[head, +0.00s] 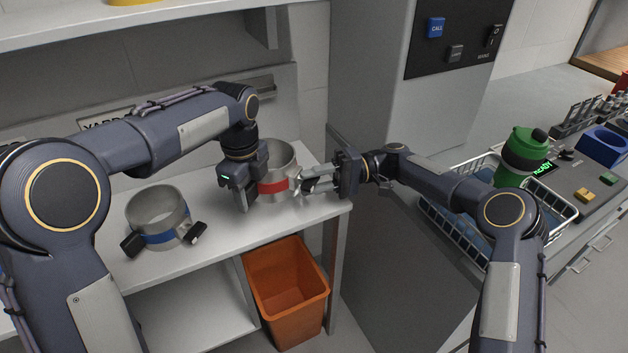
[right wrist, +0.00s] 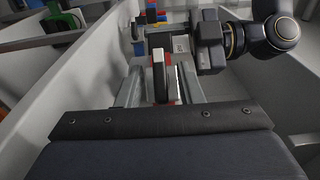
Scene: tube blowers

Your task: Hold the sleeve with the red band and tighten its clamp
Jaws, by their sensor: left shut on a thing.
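The metal sleeve with the red band (head: 271,187) stands on the white bench near its right end. My left gripper (head: 249,196) comes down from above and is shut on the sleeve's left side. The clamp (head: 296,183) is on the sleeve's right side, partly hidden by my right gripper (head: 312,179). The right gripper reaches in from the right, its fingers apart on either side of the clamp. In the right wrist view, a black and white clamp part (right wrist: 160,78) shows between the fingers, with gaps visible. My left gripper (right wrist: 209,47) also shows there.
A sleeve with a blue band (head: 160,236) stands to the left on the bench (head: 215,243). An orange bin (head: 289,290) is below. A grey cabinet (head: 372,80) rises behind my right arm. A wire basket (head: 440,217) and a green container (head: 522,150) are at right.

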